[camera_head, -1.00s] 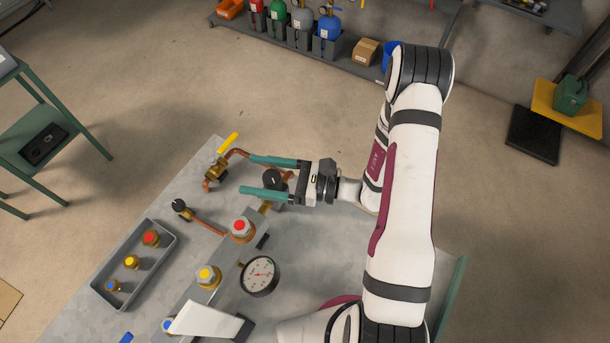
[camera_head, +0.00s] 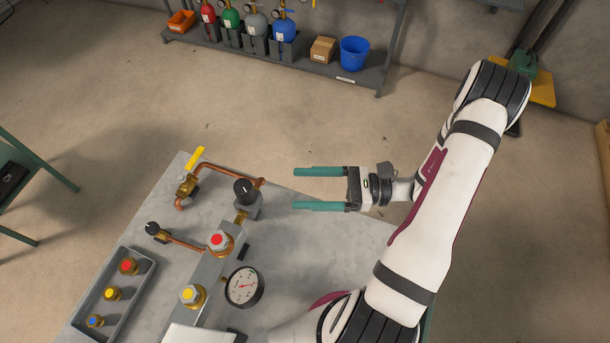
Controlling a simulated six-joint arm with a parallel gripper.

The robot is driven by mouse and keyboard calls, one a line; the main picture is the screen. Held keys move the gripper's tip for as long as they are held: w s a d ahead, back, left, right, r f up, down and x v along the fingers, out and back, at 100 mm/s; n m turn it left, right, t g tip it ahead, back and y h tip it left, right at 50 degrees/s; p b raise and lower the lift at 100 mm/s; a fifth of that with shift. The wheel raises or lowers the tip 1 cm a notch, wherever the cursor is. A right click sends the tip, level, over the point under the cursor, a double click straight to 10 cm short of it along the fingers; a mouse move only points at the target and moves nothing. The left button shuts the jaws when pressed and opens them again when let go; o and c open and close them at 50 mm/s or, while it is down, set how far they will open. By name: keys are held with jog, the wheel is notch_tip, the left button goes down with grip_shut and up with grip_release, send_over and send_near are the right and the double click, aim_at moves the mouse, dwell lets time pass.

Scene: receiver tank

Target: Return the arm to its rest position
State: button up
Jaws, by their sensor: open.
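My gripper (camera_head: 320,188) is open and empty, its two teal fingers apart and pointing left. It is above the right part of the grey metal table (camera_head: 330,240), to the right of the black knob (camera_head: 244,190) and apart from it. My white arm reaches up from the bottom of the view, bends at the upper right and comes back left to the gripper. The height of the gripper above the table is hard to tell.
On the table are a brass valve with a yellow lever (camera_head: 194,158), copper pipe, a red-capped fitting (camera_head: 219,242), a yellow-capped fitting (camera_head: 192,296), a pressure gauge (camera_head: 244,287) and a tray (camera_head: 146,260) of coloured caps. Gas bottles and a blue bucket (camera_head: 355,53) stand behind.

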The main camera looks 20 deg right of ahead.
jog(key=s+a+r+n+g+h, duration=0.4)
jog(key=s+a+r+n+g, duration=0.3)
jog(key=n+g, duration=0.25)
jog(key=s+r+n+t+h, duration=0.1)
jog(key=s+r+n+h, duration=0.3)
jog(key=s+n+h, duration=0.3)
jog(key=n+h, duration=0.1)
jog(key=h, duration=0.2)
jog(key=shift+a+r+t+h, duration=0.15)
jog(key=shift+a+t+h, duration=0.15)
jog(key=shift+t, duration=0.05)
dwell(1.7)
